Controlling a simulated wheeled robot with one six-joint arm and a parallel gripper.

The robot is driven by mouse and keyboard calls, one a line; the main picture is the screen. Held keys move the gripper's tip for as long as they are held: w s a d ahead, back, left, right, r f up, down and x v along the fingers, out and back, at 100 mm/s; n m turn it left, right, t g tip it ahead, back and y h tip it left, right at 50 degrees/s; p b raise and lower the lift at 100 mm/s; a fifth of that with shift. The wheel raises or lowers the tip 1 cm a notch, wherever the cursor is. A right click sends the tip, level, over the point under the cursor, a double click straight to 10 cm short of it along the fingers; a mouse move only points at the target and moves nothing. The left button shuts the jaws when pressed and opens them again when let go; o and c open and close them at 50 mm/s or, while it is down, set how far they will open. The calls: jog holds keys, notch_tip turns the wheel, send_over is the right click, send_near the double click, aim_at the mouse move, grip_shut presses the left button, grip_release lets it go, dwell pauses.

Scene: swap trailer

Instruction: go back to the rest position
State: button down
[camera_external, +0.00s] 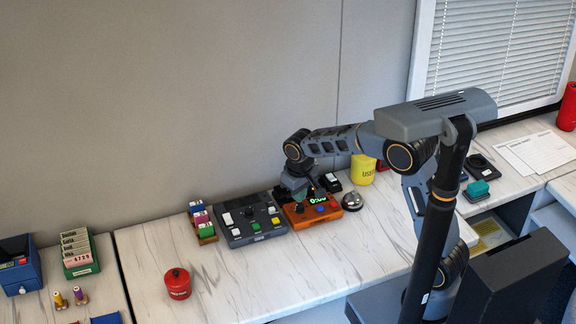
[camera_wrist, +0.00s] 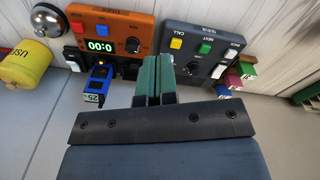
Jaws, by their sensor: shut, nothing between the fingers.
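My gripper (camera_external: 299,196) hangs low over the left part of the orange box (camera_external: 325,214), which has a lit green display and coloured buttons. In the wrist view my gripper (camera_wrist: 159,78) shows two green fingers pressed together with nothing between them. The orange box (camera_wrist: 135,22) lies to their upper left, with its display lit. A grey control panel (camera_wrist: 226,42) lies to their upper right. The panel also shows in the external view (camera_external: 240,235), left of the orange box. I cannot tell whether the fingertips touch anything.
A silver bell (camera_external: 352,201) and a yellow cup (camera_external: 363,171) stand right of the orange box. Coloured stamps (camera_external: 204,222) stand left of the panel. A blue item (camera_wrist: 98,82) lies near my fingers. A red pot (camera_external: 178,284) sits at the front left. The front middle counter is clear.

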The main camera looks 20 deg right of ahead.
jog(key=s+d+r+m+t, duration=0.1)
jog(key=s+d+r+m, duration=0.1)
jog(key=s+d, duration=0.6)
jog(key=s+d+r+m+t, duration=0.1)
jog(key=s+d+r, duration=0.3)
jog(key=s+d, duration=0.5)
jog(key=d+m, duration=0.1)
jog(key=d, duration=0.2)
jog(key=shift+d+r+t, duration=0.2)
jog(key=shift+r+t, duration=0.15)
jog(key=shift+t, duration=0.05)
jog(key=c, duration=1.9)
grip_release()
jog(key=shift+s, duration=0.1)
